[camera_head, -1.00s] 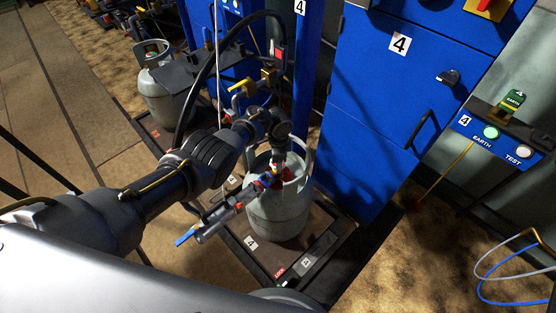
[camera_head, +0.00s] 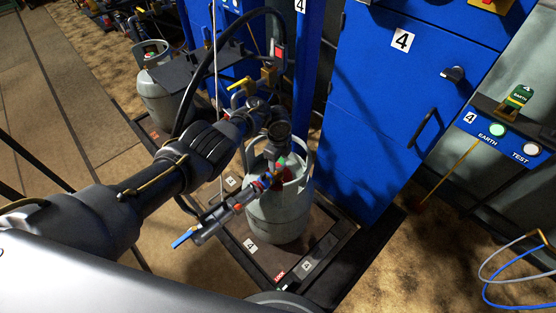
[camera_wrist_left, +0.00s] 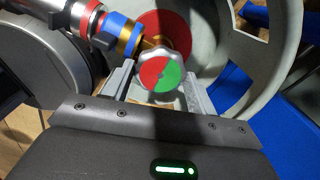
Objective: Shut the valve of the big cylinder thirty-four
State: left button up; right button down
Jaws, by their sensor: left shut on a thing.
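The big grey cylinder (camera_head: 281,218) stands upright on the dark platform marked 4, with a collar around its top. Its valve handwheel (camera_wrist_left: 160,76), red and green on its face with a pale rim, shows in the left wrist view. My left gripper (camera_wrist_left: 158,88) is shut on the handwheel, one finger on each side of it. In the head view the left gripper (camera_head: 278,152) reaches down into the collar, and the arm hides part of the valve. A hose coupling (camera_head: 227,212) with a blue lever is joined at the valve's side. My right gripper is not in view.
A blue cabinet (camera_head: 375,110) marked 4 stands right behind the cylinder. A black hose (camera_head: 211,62) arches above my arm. Another grey cylinder (camera_head: 165,102) stands further back left. A blue EARTH/TEST panel (camera_head: 505,142) is at right. Floor at front right is mostly clear, with loose cables (camera_head: 490,283).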

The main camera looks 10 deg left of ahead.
aim_at(278, 162)
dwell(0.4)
pick_arm(q)
jog(key=o, duration=1)
jog(key=shift+r, duration=0.15)
notch_tip(278, 162, up, 6)
jog(key=p, duration=0.3)
jog(key=shift+r+p, duration=1.05)
jog(key=shift+r, duration=1.2)
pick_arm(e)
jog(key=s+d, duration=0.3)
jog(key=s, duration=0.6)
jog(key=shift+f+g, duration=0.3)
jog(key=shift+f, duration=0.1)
